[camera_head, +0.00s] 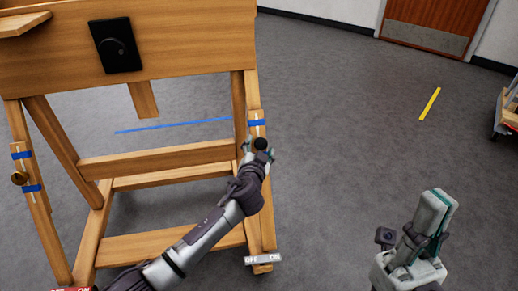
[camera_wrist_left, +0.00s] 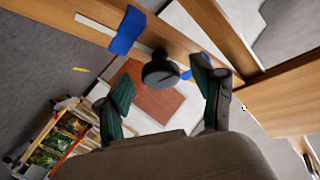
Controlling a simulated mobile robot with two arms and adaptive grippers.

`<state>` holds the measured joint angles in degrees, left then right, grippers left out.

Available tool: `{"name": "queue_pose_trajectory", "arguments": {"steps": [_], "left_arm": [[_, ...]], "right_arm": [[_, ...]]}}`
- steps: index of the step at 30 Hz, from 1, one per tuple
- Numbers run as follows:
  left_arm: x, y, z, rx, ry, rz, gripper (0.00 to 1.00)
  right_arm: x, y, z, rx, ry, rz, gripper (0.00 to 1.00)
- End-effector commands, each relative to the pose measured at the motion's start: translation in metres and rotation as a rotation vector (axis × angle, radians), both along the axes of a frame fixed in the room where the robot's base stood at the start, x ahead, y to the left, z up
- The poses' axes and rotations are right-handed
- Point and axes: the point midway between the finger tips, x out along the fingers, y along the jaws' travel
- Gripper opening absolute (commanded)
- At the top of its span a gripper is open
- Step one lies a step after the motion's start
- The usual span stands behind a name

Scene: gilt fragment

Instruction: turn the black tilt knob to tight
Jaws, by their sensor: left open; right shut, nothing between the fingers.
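The black knob (camera_head: 260,143) sits on the right post of a wooden easel-like frame, just below a strip of blue tape. It also shows in the left wrist view (camera_wrist_left: 160,72), round and dark, beside the wooden post. My left gripper (camera_head: 258,150) is open at this knob. In the left wrist view its two fingertips (camera_wrist_left: 161,76) stand on either side of the knob, with gaps showing. Whether the knob is fully between the fingers in depth, I cannot tell. My right gripper (camera_head: 438,207) is shut and empty, well to the right over the floor.
A black plate with a dial (camera_head: 117,45) is on the upper board. An OFF/ON plate (camera_head: 263,259) is at the right foot.

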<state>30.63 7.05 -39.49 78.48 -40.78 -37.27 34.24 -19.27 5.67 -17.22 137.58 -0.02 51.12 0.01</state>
Motion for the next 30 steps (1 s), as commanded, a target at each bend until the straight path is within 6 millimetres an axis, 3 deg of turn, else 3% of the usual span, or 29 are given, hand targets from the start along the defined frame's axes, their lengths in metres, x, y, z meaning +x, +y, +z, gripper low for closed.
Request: {"name": "queue_pose_trajectory", "arguments": {"steps": [8,15,21,30], "left_arm": [[-0.023,0.001,0.002,-0.002,0.001,-0.001,0.68],[-0.074,0.004,0.009,-0.002,0.002,-0.001,0.68],[-0.107,0.006,0.013,-0.002,0.002,0.0,0.68],[-0.119,0.007,0.016,0.0,0.0,0.001,0.68]], "right_arm": [[0.0,0.0,0.0,0.0,0.0,-0.001,0.0],[0.0,0.0,0.0,0.0,0.0,-0.001,0.0],[0.0,0.0,0.0,0.0,0.0,-0.001,0.0],[0.0,0.0,0.0,0.0,-0.001,0.0,0.0]]}}
